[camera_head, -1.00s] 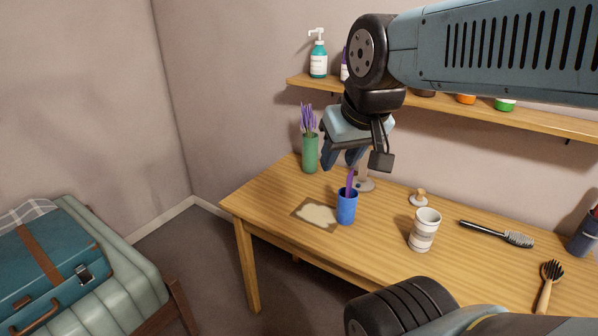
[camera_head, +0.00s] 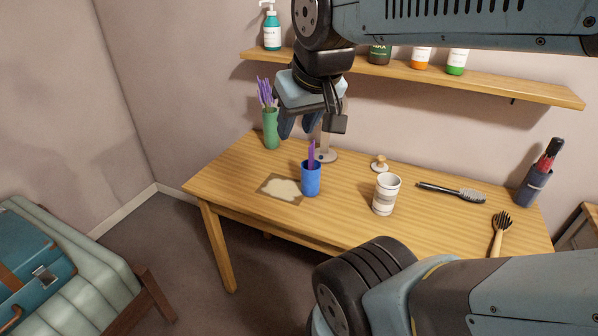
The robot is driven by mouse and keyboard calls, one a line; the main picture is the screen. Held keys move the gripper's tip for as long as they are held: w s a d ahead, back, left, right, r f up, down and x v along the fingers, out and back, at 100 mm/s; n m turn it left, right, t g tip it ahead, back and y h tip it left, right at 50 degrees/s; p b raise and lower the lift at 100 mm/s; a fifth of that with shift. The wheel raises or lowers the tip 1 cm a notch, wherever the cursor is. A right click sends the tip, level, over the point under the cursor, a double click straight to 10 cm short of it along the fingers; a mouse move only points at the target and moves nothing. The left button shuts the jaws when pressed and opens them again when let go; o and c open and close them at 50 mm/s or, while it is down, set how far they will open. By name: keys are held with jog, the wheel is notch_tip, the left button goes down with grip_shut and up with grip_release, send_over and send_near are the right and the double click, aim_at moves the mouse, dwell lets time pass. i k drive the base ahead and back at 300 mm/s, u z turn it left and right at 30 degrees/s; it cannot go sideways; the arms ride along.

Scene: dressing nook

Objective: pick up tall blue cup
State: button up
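A blue cup (camera_head: 311,182) stands upright on the wooden table (camera_head: 350,225), with a purple stick-like item (camera_head: 311,153) standing in it. My gripper (camera_head: 297,128) points down above and slightly behind the cup's position in the picture. Its two blue fingers look apart, with nothing seen between them. It does not touch the cup. A darker blue, taller holder (camera_head: 534,186) with a red-and-black item in it stands at the table's right end.
A tan mat (camera_head: 267,188) with a pale patch lies left of the cup. A white banded cup (camera_head: 386,195), a wooden-knobbed stamp (camera_head: 380,163) and brushes (camera_head: 450,192) are to the right. A green vase (camera_head: 270,130) stands back left. A bottle shelf (camera_head: 480,82) hangs behind.

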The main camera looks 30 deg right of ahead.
aim_at(310, 179)
jog(key=u, duration=1.25)
jog(key=i, duration=0.15)
jog(key=z, duration=3.25)
jog(key=k, duration=2)
jog(key=u, duration=0.25)
jog(key=i, duration=1)
jog(key=u, duration=0.1)
